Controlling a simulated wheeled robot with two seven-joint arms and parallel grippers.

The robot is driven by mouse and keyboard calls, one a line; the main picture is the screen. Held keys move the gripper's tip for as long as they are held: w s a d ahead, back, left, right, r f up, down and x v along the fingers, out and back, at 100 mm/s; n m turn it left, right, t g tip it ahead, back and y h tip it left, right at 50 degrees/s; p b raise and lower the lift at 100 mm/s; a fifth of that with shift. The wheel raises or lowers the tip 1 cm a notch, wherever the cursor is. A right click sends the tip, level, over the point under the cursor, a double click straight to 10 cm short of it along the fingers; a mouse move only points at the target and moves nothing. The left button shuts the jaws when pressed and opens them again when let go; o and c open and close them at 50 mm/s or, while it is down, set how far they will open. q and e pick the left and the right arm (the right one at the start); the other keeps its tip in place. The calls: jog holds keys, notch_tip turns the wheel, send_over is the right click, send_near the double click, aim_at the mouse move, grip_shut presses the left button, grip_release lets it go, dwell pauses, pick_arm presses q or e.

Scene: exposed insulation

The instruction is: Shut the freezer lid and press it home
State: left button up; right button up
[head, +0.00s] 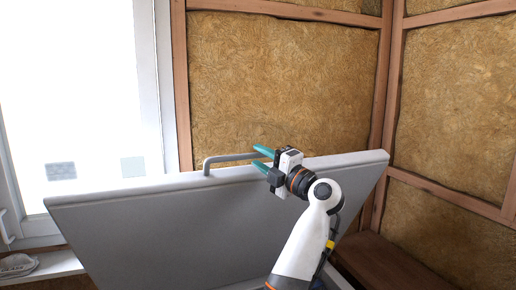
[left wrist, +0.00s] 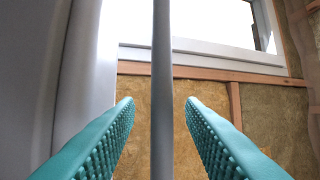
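The grey freezer lid (head: 170,230) stands raised and tilted, its inner face toward me in the head view. A grey bar handle (head: 212,160) rises from its top edge. My left gripper (head: 261,158) is at the right end of this handle, its teal fingers pointing left. In the left wrist view the handle bar (left wrist: 162,50) runs between the two open fingers, with a gap on both sides. The lid also shows at the left of that view (left wrist: 25,80). The freezer body is hidden below the lid. My right gripper is not in view.
A bright window (head: 80,90) is behind the lid at left, with a sill (head: 55,265) holding a small grey object (head: 17,265). Wood-framed insulation walls (head: 285,80) stand behind and at right. A brown wooden bench or ledge (head: 385,262) lies at lower right.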

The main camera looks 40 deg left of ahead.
pick_arm(q)
jog(key=shift+a+r, duration=0.25)
jog(key=shift+a, duration=0.45)
jog(key=shift+w+a+f, duration=0.1)
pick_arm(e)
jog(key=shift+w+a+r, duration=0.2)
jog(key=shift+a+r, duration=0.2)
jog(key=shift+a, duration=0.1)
pick_arm(q)
jog(key=shift+c, duration=0.4)
grip_shut()
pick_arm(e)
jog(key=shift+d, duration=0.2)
pick_arm(q)
jog(key=shift+f, duration=0.1)
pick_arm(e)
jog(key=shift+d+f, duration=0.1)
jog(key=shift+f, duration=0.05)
